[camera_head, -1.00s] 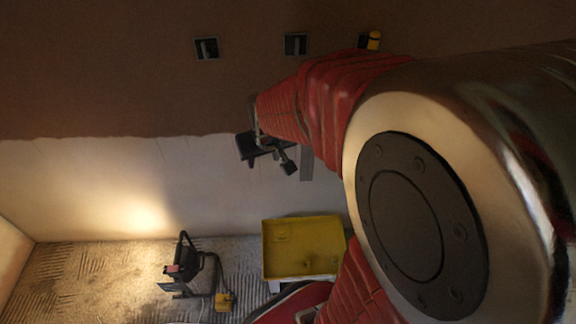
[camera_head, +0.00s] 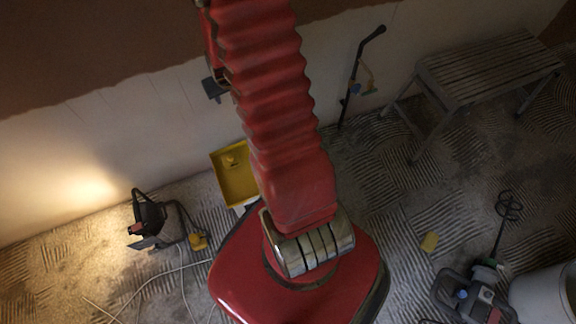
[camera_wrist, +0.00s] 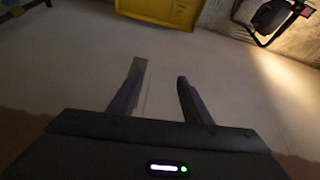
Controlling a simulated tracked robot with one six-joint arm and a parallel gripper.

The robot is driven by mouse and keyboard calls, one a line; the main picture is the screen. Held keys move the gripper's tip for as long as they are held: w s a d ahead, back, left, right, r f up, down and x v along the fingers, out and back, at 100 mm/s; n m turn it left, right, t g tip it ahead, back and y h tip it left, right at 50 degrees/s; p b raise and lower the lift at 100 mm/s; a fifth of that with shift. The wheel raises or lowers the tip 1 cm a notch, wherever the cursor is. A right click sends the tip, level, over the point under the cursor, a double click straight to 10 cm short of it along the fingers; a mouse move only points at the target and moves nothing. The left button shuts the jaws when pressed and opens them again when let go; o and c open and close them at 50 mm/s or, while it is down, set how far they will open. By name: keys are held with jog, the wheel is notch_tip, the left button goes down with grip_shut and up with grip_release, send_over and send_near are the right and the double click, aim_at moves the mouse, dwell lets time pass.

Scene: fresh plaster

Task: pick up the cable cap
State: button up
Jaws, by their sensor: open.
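I cannot make out a cable cap in either current view. My gripper (camera_wrist: 160,75) is open, with nothing between its two dark fingers, and the pale wall shows behind them. In the head view a dark part of my gripper (camera_head: 214,88) shows against the wall, half hidden by my red arm. The wall boxes and the small yellow piece at one of them, visible earlier, are out of view.
A yellow tray (camera_head: 233,180) stands near the wall, partly behind my arm. A work lamp (camera_head: 152,218) stands left of it, with cables on the floor. A slatted bench (camera_head: 490,72), mixer (camera_head: 474,292) and bucket (camera_head: 545,296) are at the right.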

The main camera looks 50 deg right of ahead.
jog(key=s+d+f+m, duration=0.1)
jog(key=s+d+f, duration=0.3)
jog(key=f, duration=0.6)
jog(key=s+d+f+m, duration=0.1)
jog(key=s+d+f, duration=0.25)
jog(key=f, duration=0.65)
jog(key=s+f+m, duration=0.1)
jog(key=s+f, duration=0.5)
jog(key=f, duration=0.3)
jog(key=s+f+m+g, duration=0.1)
jog(key=s+f, duration=0.5)
jog(key=f, duration=0.3)
jog(key=shift+s+a+h, duration=0.3)
jog(key=shift+a+h, duration=0.1)
jog(key=shift+a, duration=0.05)
jog(key=shift+x, duration=4.35)
jog(key=shift+s, duration=0.1)
jog(key=shift+x, duration=2.6)
